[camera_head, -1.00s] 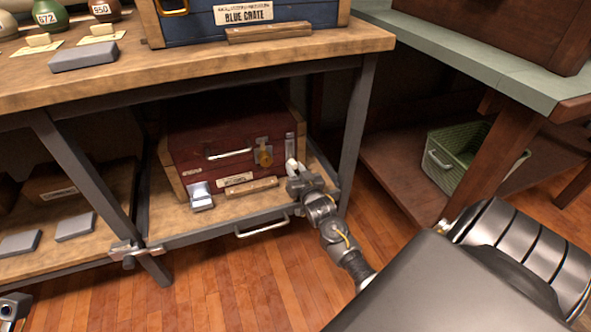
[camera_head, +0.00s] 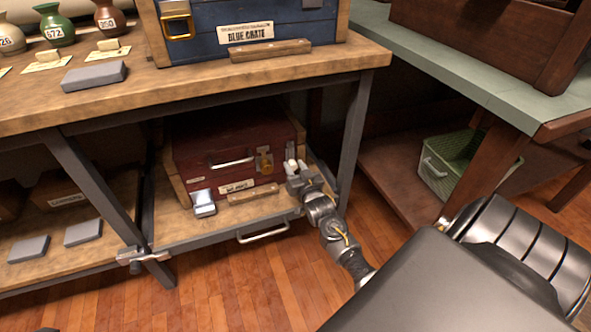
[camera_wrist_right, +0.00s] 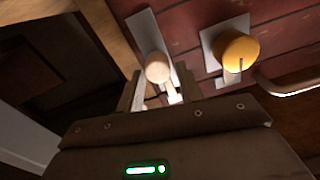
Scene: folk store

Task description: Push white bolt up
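A dark red crate (camera_head: 215,148) stands on the lower shelf of the workbench. The white bolt (camera_wrist_right: 158,68) is a pale round-ended knob on a grey metal plate (camera_wrist_right: 146,35) at the right of the crate's front. My right gripper (camera_wrist_right: 160,92) is at the bolt, its fingers apart on either side of the knob; contact is unclear. In the head view the right gripper (camera_head: 297,170) partly hides the bolt. My left gripper does not show clearly.
A yellow knob (camera_wrist_right: 237,50) on its own plate sits beside the bolt. A wooden block (camera_head: 253,194) and a grey-white block (camera_head: 203,203) lie before the crate. The shelf's metal handle (camera_head: 262,233) juts out below. A bench leg (camera_head: 353,140) stands right of the crate.

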